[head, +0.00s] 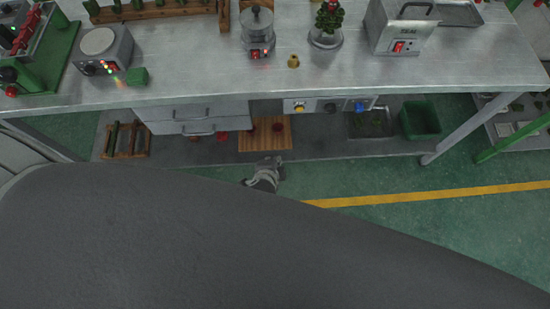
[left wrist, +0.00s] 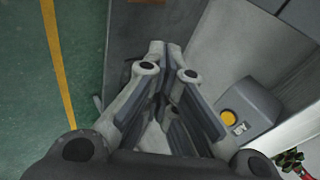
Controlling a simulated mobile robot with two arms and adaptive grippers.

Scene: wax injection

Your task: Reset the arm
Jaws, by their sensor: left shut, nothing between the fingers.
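My left gripper (left wrist: 166,48) fills the middle of the left wrist view. Its two grey fingers come together at the tips with nothing between them. A small grey part, which looks like this gripper (head: 264,174), shows in the head view below the bench's front edge, over the floor side. It is apart from the things on the bench. Most of the arm is hidden behind a large dark grey shape in the lower half, which seems to be part of me. My right gripper is in neither view.
The metal bench (head: 200,95) carries a round hotplate (head: 98,42), a metal pot (head: 257,30), a green wax tree (head: 328,18) and a grey machine (head: 400,30). Drawers (head: 190,118) and a green bin (head: 421,120) are below. A yellow button (left wrist: 235,118) sits near the gripper's right. Green floor is clear.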

